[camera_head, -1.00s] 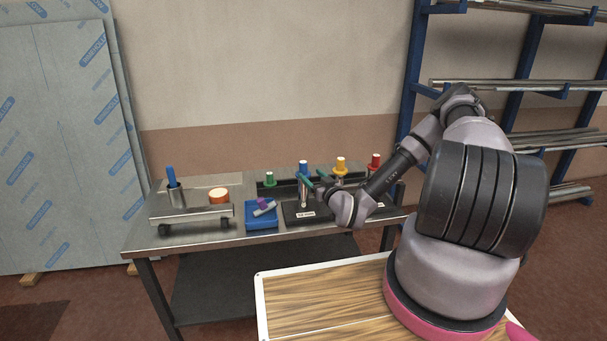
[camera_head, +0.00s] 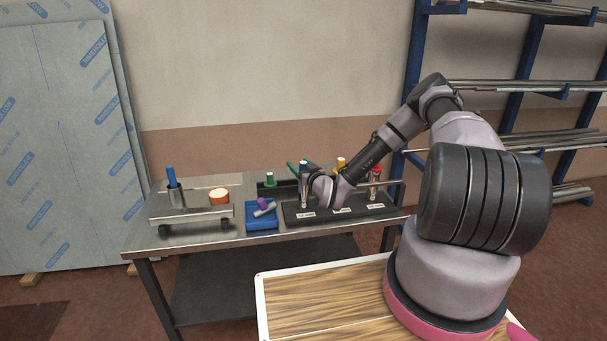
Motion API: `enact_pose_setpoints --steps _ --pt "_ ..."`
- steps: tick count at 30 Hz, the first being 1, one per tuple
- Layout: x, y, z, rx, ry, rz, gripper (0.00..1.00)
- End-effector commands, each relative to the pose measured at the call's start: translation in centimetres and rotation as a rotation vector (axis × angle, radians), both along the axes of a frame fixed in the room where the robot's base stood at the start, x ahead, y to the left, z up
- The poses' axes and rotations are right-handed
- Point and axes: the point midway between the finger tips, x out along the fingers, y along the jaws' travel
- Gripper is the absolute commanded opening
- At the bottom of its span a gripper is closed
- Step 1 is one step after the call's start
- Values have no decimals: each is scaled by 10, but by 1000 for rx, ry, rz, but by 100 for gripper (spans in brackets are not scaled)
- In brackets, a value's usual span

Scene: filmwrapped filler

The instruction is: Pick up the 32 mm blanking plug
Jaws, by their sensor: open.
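A dark rack (camera_head: 292,213) on the steel table holds capped upright pieces: a blue-topped one (camera_head: 303,163), a yellow-topped one (camera_head: 341,162) and a red-topped one (camera_head: 376,168). Each stands behind a small white label too small to read, so I cannot tell which is the 32 mm plug. My gripper (camera_head: 304,170) is open, with its green fingertips close around or beside the blue-topped piece. I cannot tell whether they touch it. My wrist hides part of the rack's middle and the lower part of the yellow-topped piece.
A green-topped piece (camera_head: 269,178) stands behind a blue tray (camera_head: 262,222) holding purple and grey parts. A blue pipe rack (camera_head: 411,80) rises at the right.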

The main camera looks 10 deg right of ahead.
Motion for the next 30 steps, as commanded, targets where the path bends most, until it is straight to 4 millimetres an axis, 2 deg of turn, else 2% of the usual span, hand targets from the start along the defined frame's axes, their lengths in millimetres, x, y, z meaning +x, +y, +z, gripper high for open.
enact_pose_setpoints --steps 2,6,7,8,16,19,30 --pt "0 0 0 0 0 0 71" --pt "0 0 0 0 0 0 18" --pt "0 0 0 0 0 0 6" --pt "-1 0 0 0 0 0 0" --pt "-1 0 1 0 0 0 0" --pt "0 0 9 0 -1 1 0" --pt "-1 0 79 -1 -1 1 0"
